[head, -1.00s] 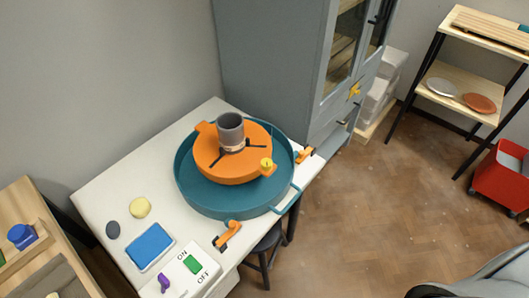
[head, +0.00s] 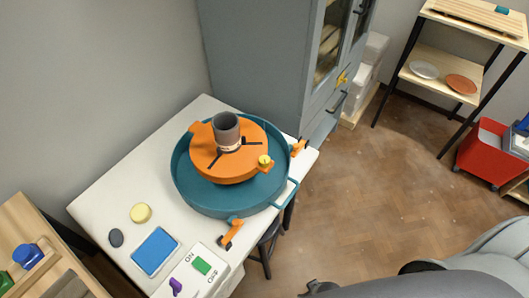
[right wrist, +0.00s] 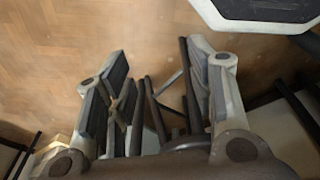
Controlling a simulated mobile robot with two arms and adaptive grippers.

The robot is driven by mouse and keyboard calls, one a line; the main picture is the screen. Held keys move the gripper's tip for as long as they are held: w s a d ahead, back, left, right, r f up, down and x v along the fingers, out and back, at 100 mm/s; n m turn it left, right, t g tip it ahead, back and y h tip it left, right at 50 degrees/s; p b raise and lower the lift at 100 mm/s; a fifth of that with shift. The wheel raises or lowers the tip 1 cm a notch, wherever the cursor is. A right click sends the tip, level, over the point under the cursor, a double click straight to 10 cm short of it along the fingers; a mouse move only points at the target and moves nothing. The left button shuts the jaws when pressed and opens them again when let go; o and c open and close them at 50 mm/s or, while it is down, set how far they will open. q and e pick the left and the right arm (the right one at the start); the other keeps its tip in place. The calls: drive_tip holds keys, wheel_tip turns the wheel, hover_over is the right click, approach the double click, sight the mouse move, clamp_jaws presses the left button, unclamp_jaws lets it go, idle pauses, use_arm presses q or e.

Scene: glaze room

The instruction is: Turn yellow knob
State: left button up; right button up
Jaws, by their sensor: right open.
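A yellow, lever-like knob (head: 342,79) sits on the front of the grey cabinet (head: 258,70), below its glass door. A second, small round yellow knob (head: 264,160) sits on the edge of the orange disc (head: 215,165) on the wheel. I cannot tell from the pictures which one the task names. Neither is touched. My right gripper (right wrist: 155,68) is open and empty over the floor in the right wrist view, with a stool's dark legs behind its fingers. My left gripper is in neither view.
A teal wheel basin (head: 205,203) holds the orange disc and a grey cup (head: 226,128) on the white table (head: 90,211). A shelf rack (head: 437,77) and red bin (head: 482,158) stand at the right. The wooden floor (head: 365,190) between is clear.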

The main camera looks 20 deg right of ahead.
drive_tip(key=w+a+r+t+p, duration=0.1)
drive_tip(key=w+r+p, duration=0.15)
drive_tip(key=r, duration=1.15)
drive_tip(key=w+a+r+p, duration=0.15)
drive_tip(key=w+r, duration=0.25)
drive_tip(key=r, duration=1)
drive_tip(key=w+r+t+p, duration=0.1)
drive_tip(key=w+r+p, duration=0.2)
drive_tip(key=r, duration=1.2)
drive_tip(key=w+a+n+y, duration=0.35)
drive_tip(key=w+a, duration=0.45)
drive_tip(key=a, duration=0.3)
drive_tip(key=n+g+h, duration=0.3)
drive_tip(key=g+h, duration=0.1)
approach(265, 159)
drive_tip(key=shift+m, duration=0.25)
wheel_tip(265, 159, down, 9)
drive_tip(key=shift+s+d+r+p, duration=0.1)
drive_tip(key=shift+p, duration=0.75)
